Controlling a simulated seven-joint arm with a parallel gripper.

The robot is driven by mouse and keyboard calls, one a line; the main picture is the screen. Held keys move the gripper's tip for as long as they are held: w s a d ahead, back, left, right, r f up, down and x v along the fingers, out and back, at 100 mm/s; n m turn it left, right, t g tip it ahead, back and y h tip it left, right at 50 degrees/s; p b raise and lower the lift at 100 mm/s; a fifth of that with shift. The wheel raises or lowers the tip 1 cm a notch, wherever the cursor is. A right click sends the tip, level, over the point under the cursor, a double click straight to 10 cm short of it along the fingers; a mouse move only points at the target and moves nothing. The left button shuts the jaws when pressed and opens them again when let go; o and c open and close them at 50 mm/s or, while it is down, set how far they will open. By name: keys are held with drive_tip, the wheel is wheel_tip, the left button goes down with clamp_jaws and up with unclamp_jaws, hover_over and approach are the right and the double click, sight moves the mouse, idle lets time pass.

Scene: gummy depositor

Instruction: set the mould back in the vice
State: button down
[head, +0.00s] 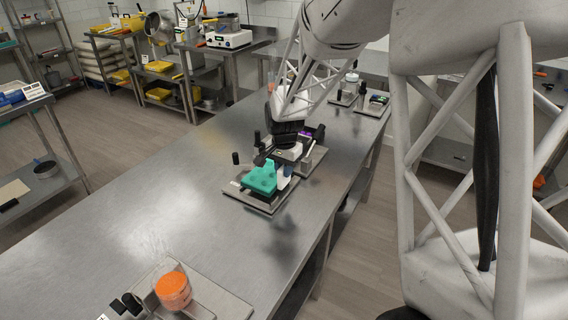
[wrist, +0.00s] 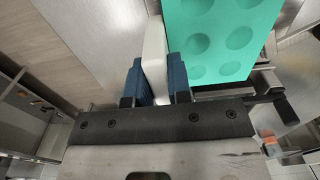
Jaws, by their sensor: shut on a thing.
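The teal mould (head: 260,179), with round cavities in its face, is at the vice (head: 262,204) in the middle of the bench. In the wrist view the mould (wrist: 222,42) fills the upper right. My gripper (head: 285,171) is at the mould's right side. Its blue fingers are shut on an upright white piece (wrist: 155,48) along the mould's edge, which looks like the mould's own grip. The mould is over the vice's base plate; I cannot tell whether it sits between the jaws or is held just above.
Another fixture with dark knobs (head: 314,150) stands just behind my gripper. An orange round thing (head: 173,290) is on a plate at the near end of the bench (head: 130,215). More small stations (head: 374,104) are at the far end. The left of the bench is clear.

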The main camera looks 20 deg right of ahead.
drive_tip(key=shift+f, duration=0.55)
drive_tip(key=shift+f, duration=0.8)
idle(0.5)
drive_tip(key=c, duration=1)
unclamp_jaws()
drive_tip(key=shift+r, duration=0.1)
drive_tip(key=shift+r, duration=3.85)
